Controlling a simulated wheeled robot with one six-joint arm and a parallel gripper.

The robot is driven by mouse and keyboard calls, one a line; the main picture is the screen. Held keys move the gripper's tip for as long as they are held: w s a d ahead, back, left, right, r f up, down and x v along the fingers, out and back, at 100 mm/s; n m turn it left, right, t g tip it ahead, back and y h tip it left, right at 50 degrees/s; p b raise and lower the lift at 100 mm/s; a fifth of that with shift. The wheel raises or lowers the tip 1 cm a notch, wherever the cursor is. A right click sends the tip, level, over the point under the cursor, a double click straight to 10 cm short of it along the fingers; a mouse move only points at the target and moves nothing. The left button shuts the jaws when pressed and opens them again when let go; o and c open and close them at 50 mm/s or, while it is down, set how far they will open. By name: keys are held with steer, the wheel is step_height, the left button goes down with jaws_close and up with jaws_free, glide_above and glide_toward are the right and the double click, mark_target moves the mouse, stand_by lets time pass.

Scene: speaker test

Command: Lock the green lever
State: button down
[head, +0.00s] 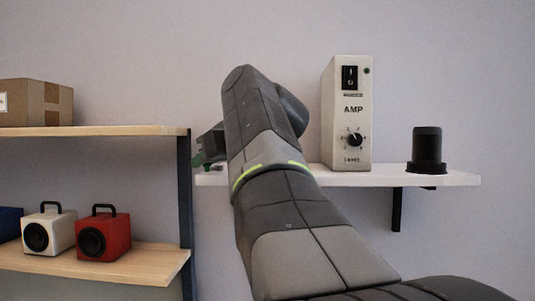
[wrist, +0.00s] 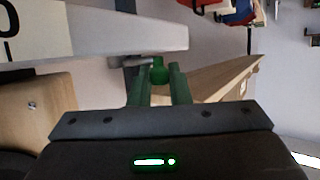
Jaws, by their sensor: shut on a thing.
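The green lever (wrist: 158,73) shows in the wrist view as a rounded green knob by the end of the white shelf. My gripper (wrist: 160,80) has its two green-looking fingers on either side of the knob and is shut on it. A short grey cylindrical part shows just left of the knob. In the head view my gripper (head: 208,148) is mostly hidden behind my own arm, at the left end of the white shelf. The lever's base and its lock position cannot be made out.
The white wall shelf (head: 440,179) bears a white AMP box (head: 340,120) and a black cylinder (head: 427,150). At left, a wooden shelf unit (head: 120,131) holds a cardboard box (head: 40,103), a white speaker (head: 48,232) and a red speaker (head: 103,237). Its dark post stands close to my gripper.

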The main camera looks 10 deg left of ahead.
steer(key=shift+s+d+n+g+y+p, duration=0.1)
steer(key=shift+d+n+g+y+p, duration=0.25)
steer(key=shift+n+g, duration=0.6)
steer(key=shift+d+n+g+y+p, duration=0.1)
steer(key=shift+d+n+g+y, duration=0.3)
steer(key=shift+n+g+y, duration=0.4)
steer(key=shift+f+n+g+h, duration=0.1)
steer(key=shift+n+g+h, duration=0.15)
steer(key=shift+g, duration=0.1)
steer(key=c, duration=1.4)
jaws_free()
steer(key=shift+d, duration=0.1)
steer(key=b+v, duration=0.1)
steer(key=v, duration=1.2)
steer(key=shift+d, duration=0.35)
steer(key=shift+a, duration=0.15)
steer(key=shift+p+x, duration=0.55)
steer(key=shift+x, duration=6.2)
